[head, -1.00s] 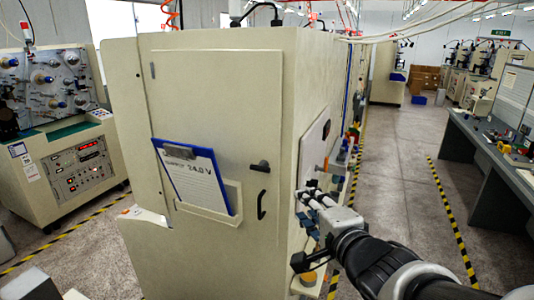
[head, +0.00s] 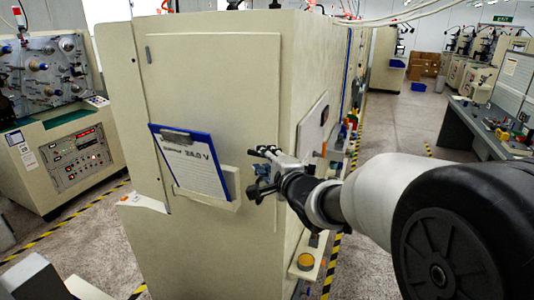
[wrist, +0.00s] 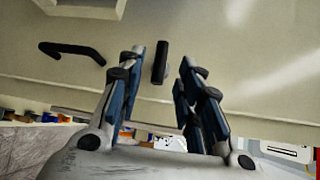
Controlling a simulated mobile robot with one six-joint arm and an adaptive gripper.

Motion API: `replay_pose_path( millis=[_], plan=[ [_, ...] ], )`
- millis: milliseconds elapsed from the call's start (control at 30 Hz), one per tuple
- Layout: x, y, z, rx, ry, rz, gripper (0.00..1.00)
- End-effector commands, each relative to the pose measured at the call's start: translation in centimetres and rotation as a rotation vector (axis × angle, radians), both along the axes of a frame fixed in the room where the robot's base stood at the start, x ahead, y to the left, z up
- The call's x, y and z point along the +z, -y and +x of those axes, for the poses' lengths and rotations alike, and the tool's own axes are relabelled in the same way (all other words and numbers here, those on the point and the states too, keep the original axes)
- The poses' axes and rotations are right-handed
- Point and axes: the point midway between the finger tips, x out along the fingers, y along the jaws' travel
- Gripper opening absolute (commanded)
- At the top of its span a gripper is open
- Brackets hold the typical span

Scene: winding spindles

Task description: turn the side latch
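The side latch (wrist: 160,62) is a small black bar on the cream cabinet door (head: 215,90). In the wrist view it shows in the gap between the fingertips, closer to the right side of the left finger. My gripper (head: 261,170) is open, in front of the door's right part. It also shows in the wrist view (wrist: 164,72), with its blue-padded fingers apart on either side of the latch. I cannot tell whether the fingers touch the latch or the door. In the head view my gripper and wrist hide the latch.
A curved black pull handle (wrist: 72,50) sits left of the latch in the wrist view. A clipboard (head: 190,160) rests in a holder on the door, left of my gripper. An orange button (head: 305,261) sits low at the cabinet's side. The aisle (head: 395,120) on the right is clear.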

Motion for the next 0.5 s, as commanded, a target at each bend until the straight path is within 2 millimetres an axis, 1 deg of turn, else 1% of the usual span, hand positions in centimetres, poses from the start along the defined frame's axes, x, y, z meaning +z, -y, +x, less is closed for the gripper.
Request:
replay_pose_path(
  millis=[33,100,200,300,500],
  plan=[
    [-0.2,-0.4,0.7,0.001,-0.002,-0.001,0.33],
    [-0.3,-0.7,1.5,0.000,-0.001,-0.002,0.33],
    [-0.4,-1.0,2.2,0.000,0.000,-0.001,0.33],
    [-0.4,-1.2,2.5,0.000,0.000,-0.001,0.33],
    [-0.4,-1.2,2.6,0.000,0.000,-0.001,0.33]
  ],
)
